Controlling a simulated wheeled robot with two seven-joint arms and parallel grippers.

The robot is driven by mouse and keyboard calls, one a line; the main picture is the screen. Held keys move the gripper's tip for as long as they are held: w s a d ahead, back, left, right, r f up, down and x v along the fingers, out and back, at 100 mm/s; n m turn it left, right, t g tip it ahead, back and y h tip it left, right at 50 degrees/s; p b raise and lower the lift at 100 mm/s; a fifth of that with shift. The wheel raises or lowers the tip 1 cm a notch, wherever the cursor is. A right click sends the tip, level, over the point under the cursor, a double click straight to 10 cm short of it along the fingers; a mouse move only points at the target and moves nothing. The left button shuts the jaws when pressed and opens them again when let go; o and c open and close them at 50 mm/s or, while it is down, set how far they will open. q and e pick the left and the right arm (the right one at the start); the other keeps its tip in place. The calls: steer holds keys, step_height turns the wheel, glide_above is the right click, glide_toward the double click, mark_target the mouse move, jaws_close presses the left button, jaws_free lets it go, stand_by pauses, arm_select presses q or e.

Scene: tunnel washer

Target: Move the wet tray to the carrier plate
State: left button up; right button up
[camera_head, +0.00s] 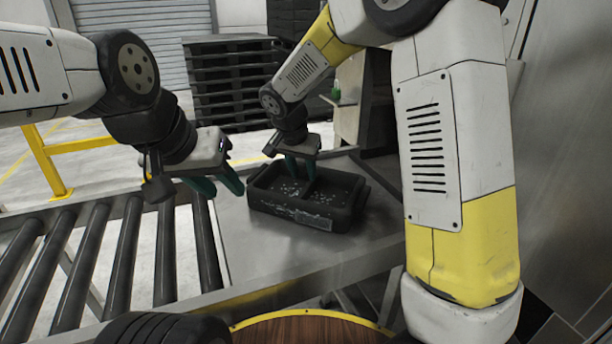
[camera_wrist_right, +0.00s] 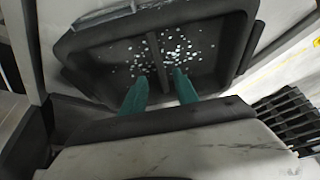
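The wet tray (camera_head: 300,213) is a black, divided tray with pale droplets inside. It rests on a grey metal table in the head view, and it fills the top of the right wrist view (camera_wrist_right: 215,85). My right gripper (camera_head: 301,174) is over the tray's far side, fingers pointing down into it. In the right wrist view its teal fingers (camera_wrist_right: 159,80) are apart, one on each side of the divider, with gaps visible. My left gripper (camera_head: 222,190) is left of the tray, fingers apart and empty. I cannot tell which surface is the carrier plate.
A roller conveyor (camera_head: 120,255) adjoins the grey metal table (camera_head: 262,245) on the left. Bare table lies in front of the tray. Black pallets (camera_head: 232,85) are stacked behind, and a yellow rail (camera_head: 45,160) stands at the left. A metal wall (camera_head: 565,170) bounds the right.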

steer(key=s+d+r+n+y, duration=0.2)
steer(key=s+d+r, duration=0.9)
steer(key=s, duration=0.2)
steer(key=s+d+r+n+t+y, duration=0.1)
steer(key=s+d+n+t+y, duration=0.1)
steer(key=s, duration=1)
steer(key=shift+s+d+n, duration=0.3)
steer(key=shift+d+n, duration=0.3)
steer(key=shift+d, duration=0.55)
